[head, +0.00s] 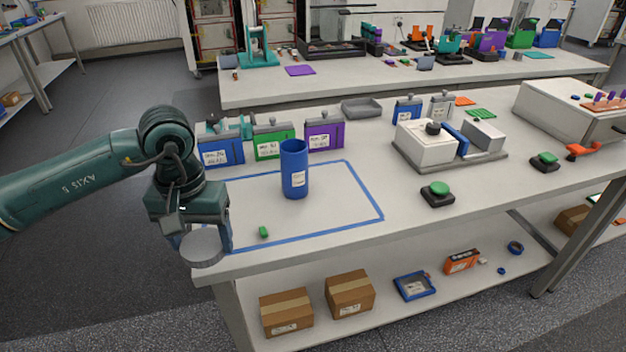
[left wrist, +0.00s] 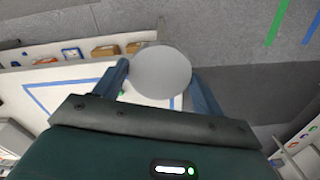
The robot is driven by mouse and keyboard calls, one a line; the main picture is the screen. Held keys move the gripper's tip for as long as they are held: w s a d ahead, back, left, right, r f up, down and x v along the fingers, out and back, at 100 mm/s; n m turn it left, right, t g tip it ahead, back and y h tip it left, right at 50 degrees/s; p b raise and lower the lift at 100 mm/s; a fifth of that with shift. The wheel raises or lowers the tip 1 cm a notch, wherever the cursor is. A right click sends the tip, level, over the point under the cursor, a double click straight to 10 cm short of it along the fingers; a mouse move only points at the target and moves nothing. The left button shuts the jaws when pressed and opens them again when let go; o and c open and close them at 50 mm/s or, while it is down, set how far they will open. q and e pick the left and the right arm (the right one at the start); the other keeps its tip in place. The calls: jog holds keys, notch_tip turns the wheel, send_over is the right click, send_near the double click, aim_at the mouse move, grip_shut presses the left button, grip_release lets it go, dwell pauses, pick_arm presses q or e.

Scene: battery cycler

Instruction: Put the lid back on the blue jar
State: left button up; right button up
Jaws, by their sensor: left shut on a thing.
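The blue jar (head: 294,170) stands upright and without a lid on the table, inside a blue outlined rectangle, with a white label on its side. My left gripper (head: 203,240) is at the table's front left corner, left of and nearer than the jar. It is shut on a round grey lid (head: 202,249), held flat between the fingers. In the left wrist view the lid (left wrist: 160,72) shows as a pale disc between the two blue fingers. The jar is not clearly visible there. My right gripper is not in view.
A small green piece (head: 264,232) lies inside the outline (head: 349,239). Blue, green and purple boxes (head: 324,135) stand behind the jar. A black button base with a green top (head: 437,194) and a white device (head: 427,143) are to the right.

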pick_arm(q)
jog(key=shift+s+d, duration=0.1)
jog(key=shift+d, duration=0.4)
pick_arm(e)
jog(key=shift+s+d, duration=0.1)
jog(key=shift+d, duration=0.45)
pick_arm(q)
jog(key=shift+a, duration=0.1)
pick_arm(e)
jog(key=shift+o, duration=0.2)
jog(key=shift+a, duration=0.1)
